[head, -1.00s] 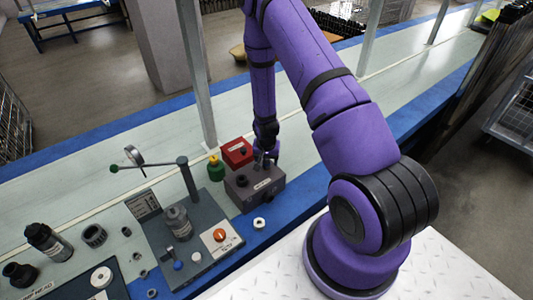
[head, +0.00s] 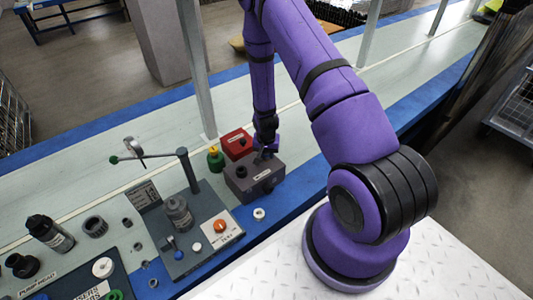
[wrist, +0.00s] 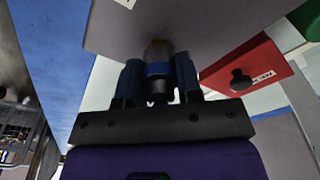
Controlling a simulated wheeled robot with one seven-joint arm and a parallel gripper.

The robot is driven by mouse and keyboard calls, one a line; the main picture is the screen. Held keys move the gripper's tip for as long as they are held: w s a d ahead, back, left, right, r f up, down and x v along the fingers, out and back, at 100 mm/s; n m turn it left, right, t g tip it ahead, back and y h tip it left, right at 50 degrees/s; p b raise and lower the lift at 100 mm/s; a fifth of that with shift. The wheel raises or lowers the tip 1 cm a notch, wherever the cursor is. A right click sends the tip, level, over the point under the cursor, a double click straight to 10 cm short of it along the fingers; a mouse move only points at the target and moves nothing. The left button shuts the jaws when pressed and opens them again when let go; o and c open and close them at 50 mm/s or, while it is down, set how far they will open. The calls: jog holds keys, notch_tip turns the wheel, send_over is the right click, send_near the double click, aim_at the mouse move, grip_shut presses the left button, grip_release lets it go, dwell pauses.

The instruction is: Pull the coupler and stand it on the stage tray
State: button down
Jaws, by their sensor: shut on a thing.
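My gripper (wrist: 158,80) is shut on the coupler (wrist: 157,55), a small dark cylinder with a blue band, seen between the two fingers in the wrist view. The coupler's far end meets the face of a grey box (wrist: 190,25); I cannot tell whether it is still seated there. In the head view my gripper (head: 265,153) is at the top of the grey box (head: 245,190), and the coupler is too small to make out. I cannot tell for sure which surface is the stage tray; a dark tray (head: 75,291) with parts lies at lower left.
A red box (head: 236,143) and a green-and-yellow piece (head: 215,158) stand beside the grey box. A grey panel (head: 203,192) carries a cylinder (head: 178,213) and an upright post (head: 188,176). A black bottle (head: 48,233) and rings stand at left. A white ring (head: 259,213) lies in front.

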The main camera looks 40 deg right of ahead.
jog(key=shift+r, duration=0.7)
dwell(0.8)
jog(key=shift+r, duration=1.9)
